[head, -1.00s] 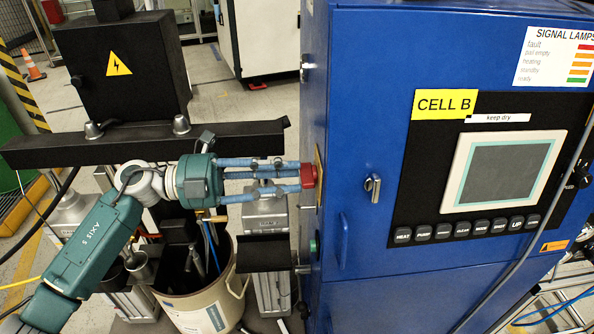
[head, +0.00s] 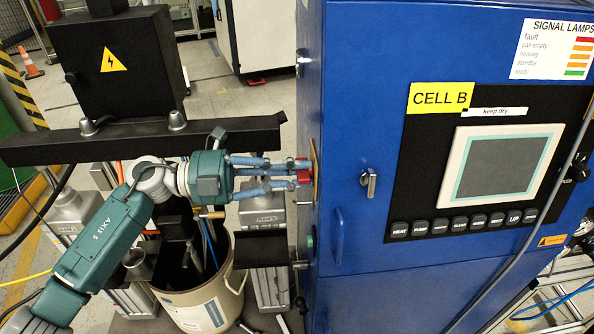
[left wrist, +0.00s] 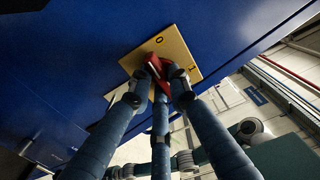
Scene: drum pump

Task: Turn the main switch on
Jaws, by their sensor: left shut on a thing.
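The main switch is a red handle (head: 303,171) on a yellow plate (head: 315,172) on the left side of the blue cabinet. In the left wrist view the red handle (left wrist: 155,68) sits on the plate (left wrist: 172,47), which is marked 0 near its top and 1 at its right. My left gripper (head: 292,172) reaches in from the left with its blue fingers shut on the handle; the gripper (left wrist: 160,84) partly hides it in the left wrist view. I cannot tell exactly which mark the handle points to. My right gripper is not in view.
The blue cabinet (head: 360,110) carries a silver latch (head: 369,182), a screen (head: 500,165) and a green button (head: 310,243) below the switch. A black box (head: 115,60) stands on a dark beam (head: 40,148) behind my left arm. A bucket (head: 210,305) stands below.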

